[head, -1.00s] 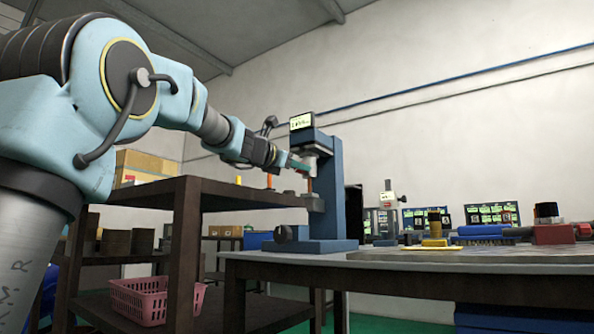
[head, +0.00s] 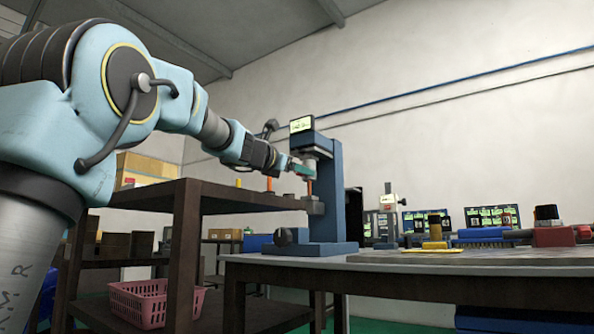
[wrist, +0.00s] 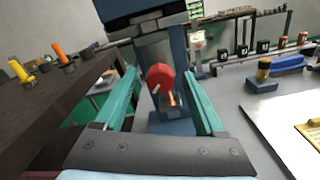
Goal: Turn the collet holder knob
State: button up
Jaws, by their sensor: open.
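The blue upright machine (head: 327,185) stands at the left end of the worktable, with a small lit display on top. In the wrist view its column (wrist: 158,50) rises straight ahead. A red round knob with a pale pointer (wrist: 160,77), apparently the collet holder knob, shows in front of the column, with an orange part below it. My gripper (wrist: 159,73) is open, its teal fingers apart to the left and right of the knob in the picture. I see no contact; depth is unclear. In the head view my gripper (head: 300,169) is beside the machine's head, and the knob cannot be made out.
A dark brown shelf (head: 240,197) lies left of the machine, with orange (wrist: 59,50) and yellow (wrist: 18,69) handled tools on it. The worktable (head: 400,262) extends right, carrying a yellow-based part (head: 435,232) and a blue brush-like item (head: 485,234). A pink basket (head: 150,304) sits below.

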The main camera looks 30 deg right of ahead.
jog(key=v, duration=1)
jog(key=shift+s+a, duration=0.25)
jog(key=shift+a, duration=0.1)
